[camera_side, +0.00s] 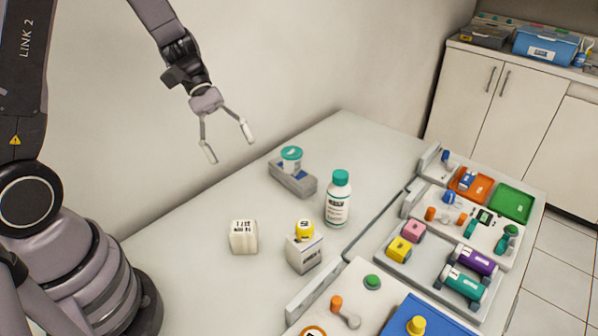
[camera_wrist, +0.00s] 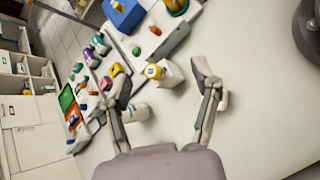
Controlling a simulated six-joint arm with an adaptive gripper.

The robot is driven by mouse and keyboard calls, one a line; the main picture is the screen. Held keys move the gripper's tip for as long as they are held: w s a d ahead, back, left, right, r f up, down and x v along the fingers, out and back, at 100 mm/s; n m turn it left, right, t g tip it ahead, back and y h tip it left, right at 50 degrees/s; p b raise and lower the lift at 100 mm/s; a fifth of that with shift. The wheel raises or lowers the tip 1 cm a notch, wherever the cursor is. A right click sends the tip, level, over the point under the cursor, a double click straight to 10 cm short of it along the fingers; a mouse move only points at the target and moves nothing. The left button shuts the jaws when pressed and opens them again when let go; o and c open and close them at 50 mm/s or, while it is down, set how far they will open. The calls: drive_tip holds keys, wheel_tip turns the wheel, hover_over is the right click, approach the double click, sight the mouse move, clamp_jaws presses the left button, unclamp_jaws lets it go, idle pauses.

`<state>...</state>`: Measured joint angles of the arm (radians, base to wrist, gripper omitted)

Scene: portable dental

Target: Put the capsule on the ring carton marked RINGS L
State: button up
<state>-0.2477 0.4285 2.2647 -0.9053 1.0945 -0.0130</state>
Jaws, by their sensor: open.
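My gripper (camera_side: 231,150) is open and empty, raised well above the table with its fingers pointing down. In the wrist view its two fingers (camera_wrist: 162,85) stand wide apart. A small yellow capsule-like piece with dark print (camera_side: 305,230) sits upright on a white-and-grey carton (camera_side: 305,255); both also show in the wrist view, the yellow piece (camera_wrist: 153,71) and the carton (camera_wrist: 172,75). A second white carton (camera_side: 243,238), with dark print and a bare top, stands to its left. The print is too small to read, so I cannot tell which is RINGS L.
A teal-capped white bottle (camera_side: 338,204) stands behind the yellow piece. A teal-lidded cup (camera_side: 291,160) sits in a grey holder (camera_side: 296,182) farther back. Trays with coloured parts (camera_side: 415,262) fill the right side. The table's left part is clear.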

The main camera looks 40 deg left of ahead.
drive_tip(key=s+a+r+m+t+y, duration=0.3)
drive_tip(key=s+r+m+y, duration=0.1)
drive_tip(key=s+r, duration=0.3)
drive_tip(key=s+a+r+m+t+y, duration=0.3)
drive_tip(key=s+r+m+t+y, duration=0.1)
drive_tip(key=s+r+m, duration=0.3)
drive_tip(key=shift+a+r+y, duration=0.3)
drive_tip(key=shift+y, duration=0.5)
drive_tip(key=shift+s, duration=0.1)
